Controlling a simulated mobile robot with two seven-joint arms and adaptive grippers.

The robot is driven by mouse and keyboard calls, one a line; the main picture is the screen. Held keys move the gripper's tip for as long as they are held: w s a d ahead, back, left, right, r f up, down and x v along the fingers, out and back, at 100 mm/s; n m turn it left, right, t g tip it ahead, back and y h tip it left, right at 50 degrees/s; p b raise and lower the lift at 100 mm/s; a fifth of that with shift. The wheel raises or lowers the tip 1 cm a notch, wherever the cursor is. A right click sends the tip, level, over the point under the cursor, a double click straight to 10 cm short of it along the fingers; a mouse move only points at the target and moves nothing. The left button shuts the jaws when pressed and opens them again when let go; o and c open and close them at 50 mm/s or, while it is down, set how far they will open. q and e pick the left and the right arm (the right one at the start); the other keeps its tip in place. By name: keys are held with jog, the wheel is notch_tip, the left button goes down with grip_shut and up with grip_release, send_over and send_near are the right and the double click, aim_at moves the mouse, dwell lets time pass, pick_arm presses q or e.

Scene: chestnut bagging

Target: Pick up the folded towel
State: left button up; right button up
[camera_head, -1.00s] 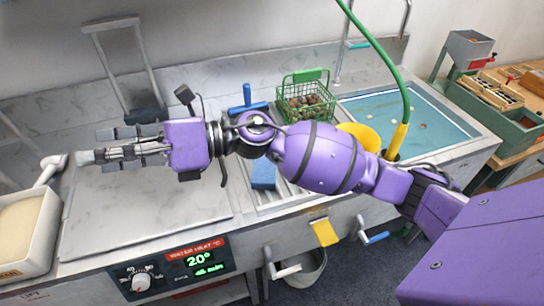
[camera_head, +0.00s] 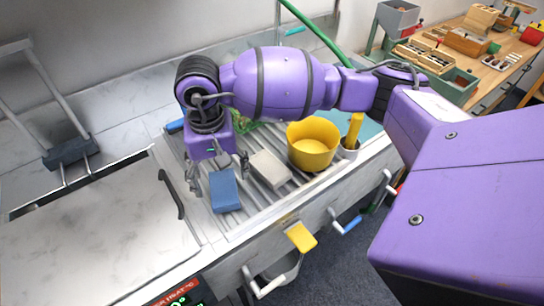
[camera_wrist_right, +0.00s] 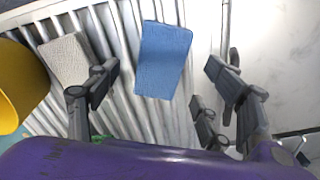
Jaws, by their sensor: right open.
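The folded towel (camera_head: 225,191), a flat blue rectangle, lies on the ridged metal drainboard. In the right wrist view the towel (camera_wrist_right: 163,60) sits between and beyond my fingers. My right gripper (camera_head: 217,176) points down above the drainboard, over the towel's far end. Its fingers (camera_wrist_right: 156,86) are spread open with nothing between them. Whether any finger touches the towel cannot be told. My left gripper is not in view.
A pale folded cloth or block (camera_head: 270,169) lies just right of the towel. A yellow pot (camera_head: 313,143) stands further right. The green basket (camera_head: 245,125) is mostly hidden behind my arm. A flat grey lid (camera_head: 90,235) lies left.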

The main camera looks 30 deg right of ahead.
aim_at(222, 187)
notch_tip(222, 187, down, 4)
jog(key=shift+w+f+p, duration=0.15)
jog(key=shift+p, duration=0.2)
jog(key=shift+c, duration=0.2)
jog(key=c, duration=1.3)
jog(key=shift+r, duration=0.5)
notch_tip(222, 187, up, 2)
jog(key=shift+w+r, duration=0.1)
jog(key=shift+r, duration=0.1)
jog(key=s+r, duration=0.3)
jog(key=s, duration=0.1)
jog(key=s+a+r, duration=0.1)
jog(key=s+r, duration=0.2)
jog(key=s, duration=0.2)
jog(key=s+a+r+b, duration=0.1)
jog(key=s+r, duration=0.2)
jog(key=s, duration=0.2)
jog(key=shift+a+r, duration=0.2)
jog(key=shift+r, duration=0.15)
